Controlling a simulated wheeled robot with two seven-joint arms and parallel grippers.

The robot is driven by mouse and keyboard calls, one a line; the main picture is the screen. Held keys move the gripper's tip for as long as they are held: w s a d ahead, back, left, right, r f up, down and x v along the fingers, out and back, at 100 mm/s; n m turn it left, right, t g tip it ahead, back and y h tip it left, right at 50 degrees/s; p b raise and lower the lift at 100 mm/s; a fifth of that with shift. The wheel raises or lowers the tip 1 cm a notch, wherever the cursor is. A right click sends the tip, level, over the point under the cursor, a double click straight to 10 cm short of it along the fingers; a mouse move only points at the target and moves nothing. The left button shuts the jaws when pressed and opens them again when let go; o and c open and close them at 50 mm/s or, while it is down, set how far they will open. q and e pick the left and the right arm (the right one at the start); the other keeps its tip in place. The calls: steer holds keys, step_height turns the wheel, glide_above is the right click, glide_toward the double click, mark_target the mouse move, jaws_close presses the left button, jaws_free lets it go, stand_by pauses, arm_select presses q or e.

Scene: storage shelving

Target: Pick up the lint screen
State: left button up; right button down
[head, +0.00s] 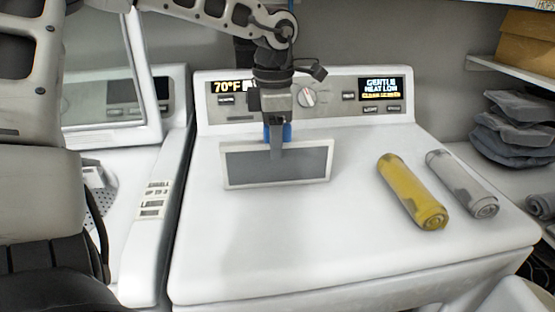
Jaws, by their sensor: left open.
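The lint screen (305,164) is a flat grey mesh panel in a white rectangular frame. It stands nearly upright on the white dryer top (290,235), in front of the control panel. My left gripper (277,147) points down at the middle of the screen's top edge. The other finger is hidden. A blue part (287,132) shows just above the top edge. I cannot tell whether the fingers touch the screen. My right gripper is not in view.
A rolled yellow towel (411,190) and a rolled grey towel (460,183) lie right of the screen. The control panel (330,97) rises behind. A washer with its lid up (108,85) stands left. Folded dark cloths (512,128) sit on right shelving. The dryer's front top is clear.

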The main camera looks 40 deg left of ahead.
arm_select(q)
jaws_close()
steer(key=shift+r, duration=0.15)
